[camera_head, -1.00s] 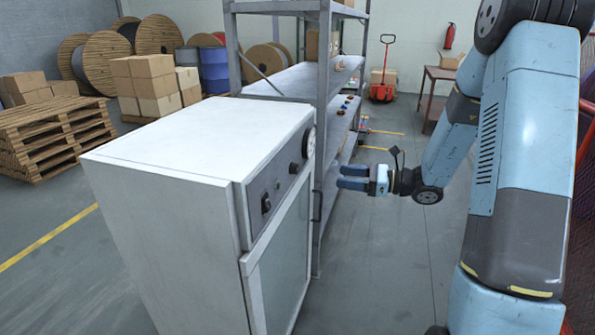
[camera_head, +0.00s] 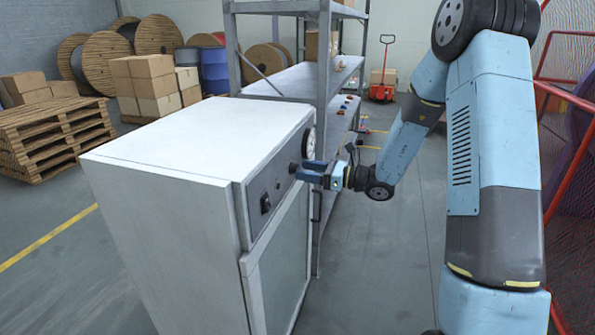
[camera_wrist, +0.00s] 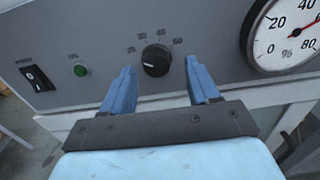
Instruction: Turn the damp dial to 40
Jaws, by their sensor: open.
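The damp dial (camera_wrist: 156,60) is a round black knob on the grey control panel (camera_wrist: 100,30), with printed numbers in an arc above it. A light pointer line shows on the knob, but which number it points to is hard to read. In the head view the knob is mostly hidden by my gripper (camera_head: 308,172), which reaches the panel from the right. In the wrist view my gripper (camera_wrist: 160,92) is open, with one blue finger low on each side of the knob. The fingers appear apart from the knob.
A round gauge (camera_wrist: 290,35) with a red needle sits right of the dial. A black rocker switch (camera_wrist: 35,78) and a green button (camera_wrist: 80,70) are to its left. The white cabinet (camera_head: 190,150) carries the panel. A metal shelf (camera_head: 325,100) stands behind it.

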